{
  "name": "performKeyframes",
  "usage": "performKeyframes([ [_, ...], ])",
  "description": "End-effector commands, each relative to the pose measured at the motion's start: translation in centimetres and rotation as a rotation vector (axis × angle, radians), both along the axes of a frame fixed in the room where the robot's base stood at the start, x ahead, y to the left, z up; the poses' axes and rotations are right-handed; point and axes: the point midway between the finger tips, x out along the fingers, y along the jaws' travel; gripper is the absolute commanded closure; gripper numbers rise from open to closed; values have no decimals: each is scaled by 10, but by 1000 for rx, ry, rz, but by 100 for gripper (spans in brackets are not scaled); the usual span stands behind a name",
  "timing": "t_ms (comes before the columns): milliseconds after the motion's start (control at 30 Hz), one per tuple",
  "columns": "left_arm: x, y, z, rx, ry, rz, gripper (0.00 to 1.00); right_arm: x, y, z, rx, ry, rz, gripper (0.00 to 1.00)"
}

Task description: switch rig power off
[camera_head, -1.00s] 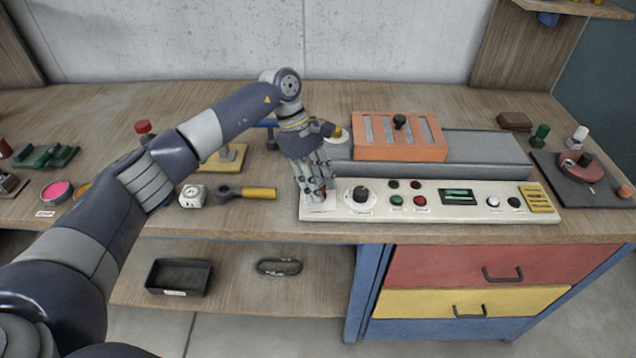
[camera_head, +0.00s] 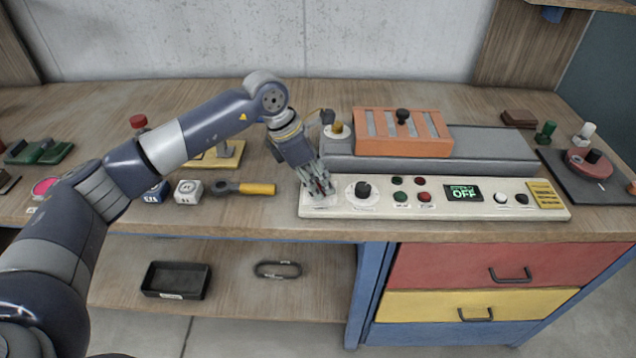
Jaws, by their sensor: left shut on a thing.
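The rig's cream control panel (camera_head: 420,210) lies along the front of the bench. Its small green display (camera_head: 463,194) reads "OFF". My left gripper (camera_head: 318,190) points down at the panel's left end and is shut on a small part there, which the fingers mostly hide; I take it to be the power switch. A black knob (camera_head: 363,190) stands just right of the gripper, with small red and green buttons or lamps beyond it. My right gripper is not in view.
An orange slotted block (camera_head: 440,146) with a black knob sits on a grey rail (camera_head: 492,142) behind the panel. A yellow-handled tool (camera_head: 257,189) and white blocks (camera_head: 187,191) lie left of the gripper. A black tray (camera_head: 176,281) is on the shelf below.

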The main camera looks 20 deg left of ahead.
Motion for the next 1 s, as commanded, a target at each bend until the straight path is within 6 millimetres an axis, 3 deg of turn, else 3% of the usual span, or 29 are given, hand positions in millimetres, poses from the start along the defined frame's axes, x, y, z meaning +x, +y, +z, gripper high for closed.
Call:
performKeyframes([
  [500, -1, -1, -1, 0, -1, 337, 92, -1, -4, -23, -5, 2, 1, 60],
  [1000, -1, -1, 0, 0, 1, 401, 92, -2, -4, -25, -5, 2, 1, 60],
])
